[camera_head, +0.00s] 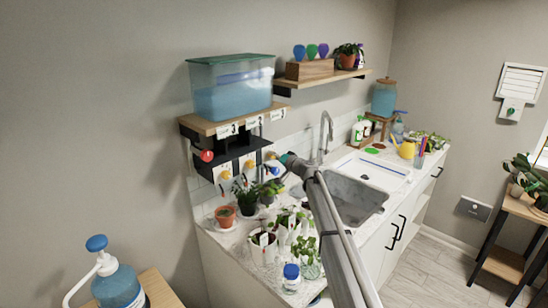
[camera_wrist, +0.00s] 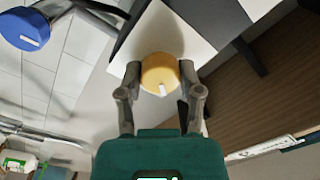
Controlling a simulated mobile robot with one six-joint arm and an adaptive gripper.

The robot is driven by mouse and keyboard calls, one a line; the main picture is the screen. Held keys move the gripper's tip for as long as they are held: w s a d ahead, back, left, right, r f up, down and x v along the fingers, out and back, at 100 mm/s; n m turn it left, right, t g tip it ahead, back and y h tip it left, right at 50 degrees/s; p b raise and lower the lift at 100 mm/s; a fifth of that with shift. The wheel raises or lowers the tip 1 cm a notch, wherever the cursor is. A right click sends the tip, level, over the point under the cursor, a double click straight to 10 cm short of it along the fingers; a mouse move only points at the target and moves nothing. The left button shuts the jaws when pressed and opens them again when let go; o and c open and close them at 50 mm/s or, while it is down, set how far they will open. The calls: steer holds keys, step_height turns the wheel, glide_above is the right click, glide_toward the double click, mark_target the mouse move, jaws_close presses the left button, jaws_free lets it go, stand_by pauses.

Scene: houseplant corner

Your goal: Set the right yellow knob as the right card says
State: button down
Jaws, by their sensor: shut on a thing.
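My gripper (camera_wrist: 160,75) is shut on a yellow knob (camera_wrist: 161,68), with one finger on each side of it. The knob sits on a white plate (camera_wrist: 205,22) and has a white mark on its rim, at the lower side in the wrist view. In the head view my gripper (camera_head: 287,160) is at the right end of the knob row, and the held knob is largely hidden there. Two other yellow knobs, a left one (camera_head: 225,175) and a middle one (camera_head: 249,164), show there. The right card (camera_head: 278,114) hangs on the shelf edge; its writing is too small to read.
A blue knob (camera_wrist: 25,28) is beside the held one. A red knob (camera_head: 206,155) is at the left. A water tank (camera_head: 232,88) stands on the shelf above. Potted plants (camera_head: 247,197) crowd the counter below, near the sink (camera_head: 350,195).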

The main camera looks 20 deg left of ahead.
steer(key=m, duration=0.5)
steer(key=shift+w, duration=0.15)
steer(key=m, duration=0.3)
steer(key=shift+m, duration=0.4)
steer(key=m, duration=0.4)
steer(key=shift+m+t, duration=0.3)
steer(key=shift+m, duration=1.6)
steer(key=shift+c, duration=1.3)
jaws_free()
steer(key=shift+n, duration=0.3)
